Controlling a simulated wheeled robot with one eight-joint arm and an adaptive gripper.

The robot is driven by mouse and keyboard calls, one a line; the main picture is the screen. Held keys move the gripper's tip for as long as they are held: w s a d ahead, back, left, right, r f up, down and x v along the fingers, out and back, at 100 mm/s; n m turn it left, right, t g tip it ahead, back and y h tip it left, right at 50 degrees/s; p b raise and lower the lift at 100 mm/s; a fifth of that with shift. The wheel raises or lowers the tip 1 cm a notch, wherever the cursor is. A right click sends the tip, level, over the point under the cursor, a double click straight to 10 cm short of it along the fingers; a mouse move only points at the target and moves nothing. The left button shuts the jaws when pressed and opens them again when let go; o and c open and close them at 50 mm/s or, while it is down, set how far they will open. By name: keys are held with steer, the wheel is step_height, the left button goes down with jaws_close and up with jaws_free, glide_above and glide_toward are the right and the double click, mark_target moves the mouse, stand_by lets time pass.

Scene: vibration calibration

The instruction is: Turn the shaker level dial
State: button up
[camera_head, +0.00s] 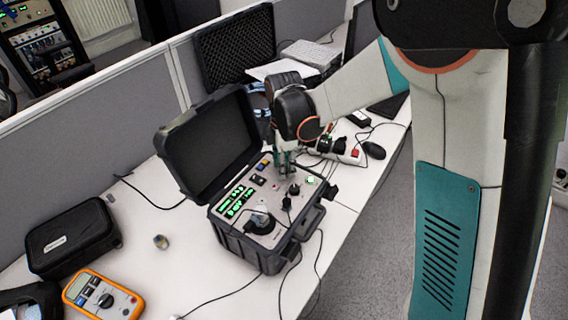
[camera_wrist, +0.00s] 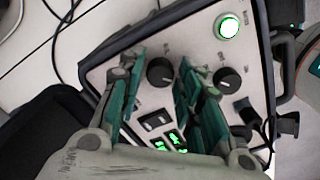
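The shaker case (camera_head: 262,262) stands open on the desk, its panel facing up. In the wrist view the panel (camera_wrist: 190,28) carries two black dials, each with a white mark. One dial (camera_wrist: 160,72) shows between my gripper's teal fingers; the other dial (camera_wrist: 229,78) is just right of the right finger. The labels are too small to read, so I cannot tell which is the level dial. My gripper (camera_wrist: 163,62) is open, pointing down at the panel; it also shows in the head view (camera_head: 284,172). Contact with the dial cannot be told.
A lit green button (camera_wrist: 228,26) is on the panel, and a green display (camera_head: 237,200) is beside the round shaker head (camera_head: 261,219). The raised lid (camera_head: 212,142) stands behind. Cables run across the desk. An orange multimeter (camera_head: 102,296) and black pouch (camera_head: 73,240) lie left.

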jaws_close()
steer(key=shift+m, duration=0.3)
steer(key=m, duration=0.5)
steer(key=shift+m, duration=0.3)
steer(key=m, duration=1.3)
steer(key=shift+m, duration=0.3)
steer(key=m, duration=0.6)
steer(key=shift+m, duration=0.4)
